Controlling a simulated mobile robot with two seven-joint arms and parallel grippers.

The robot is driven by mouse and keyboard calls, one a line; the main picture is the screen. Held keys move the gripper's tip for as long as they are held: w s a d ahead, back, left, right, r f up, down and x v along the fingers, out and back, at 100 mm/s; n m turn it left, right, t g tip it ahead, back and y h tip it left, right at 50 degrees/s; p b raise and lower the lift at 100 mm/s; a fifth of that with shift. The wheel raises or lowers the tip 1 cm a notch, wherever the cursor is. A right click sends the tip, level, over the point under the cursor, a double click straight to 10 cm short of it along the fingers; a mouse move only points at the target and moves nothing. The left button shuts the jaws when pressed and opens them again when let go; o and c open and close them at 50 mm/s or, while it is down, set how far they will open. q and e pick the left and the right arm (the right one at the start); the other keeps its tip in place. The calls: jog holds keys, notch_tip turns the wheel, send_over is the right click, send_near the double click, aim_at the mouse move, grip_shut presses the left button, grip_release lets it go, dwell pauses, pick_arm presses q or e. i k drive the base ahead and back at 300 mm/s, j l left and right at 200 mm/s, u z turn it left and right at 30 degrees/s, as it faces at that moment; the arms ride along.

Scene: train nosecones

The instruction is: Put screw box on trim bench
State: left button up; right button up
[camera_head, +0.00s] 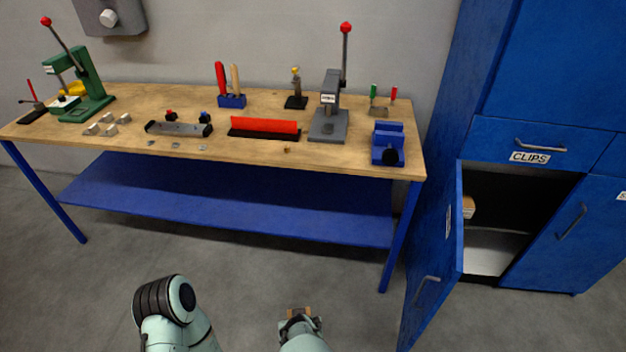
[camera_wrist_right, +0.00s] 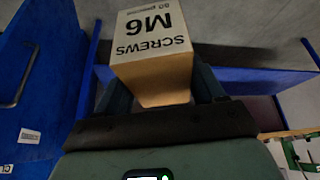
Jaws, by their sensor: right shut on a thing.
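The screw box (camera_wrist_right: 152,48) is a small tan box with a white face lettered "SCREWS M6". In the right wrist view it sits between the two fingers of my right gripper (camera_wrist_right: 163,92), which is shut on it. In the head view the right gripper (camera_head: 300,318) is at the bottom middle, in front of the bench, with a small brownish part of the box (camera_head: 300,311) showing. The trim bench (camera_head: 235,150) has a wooden top and blue legs.
The bench top holds a green press (camera_head: 88,85), a grey press (camera_head: 328,112), a red-and-black bar (camera_head: 264,127) and a blue vise (camera_head: 388,145). Bare wood lies along the front edge. A blue cabinet with an open door (camera_head: 440,265) stands at right, a light box (camera_head: 468,206) inside.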

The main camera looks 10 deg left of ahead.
aim_at(197, 116)
jog(key=i+j, duration=0.2)
jog(key=j, duration=0.25)
jog(key=i+j+u, duration=0.15)
jog(key=j, duration=0.35)
jog(key=i+j, duration=0.2)
jog(key=j, duration=0.25)
jog(key=i+j+u, duration=0.15)
jog(key=j, duration=0.3)
jog(key=i+j, duration=0.3)
jog(key=i+j+u, duration=0.15)
jog(key=j, duration=0.4)
jog(key=i, duration=0.05)
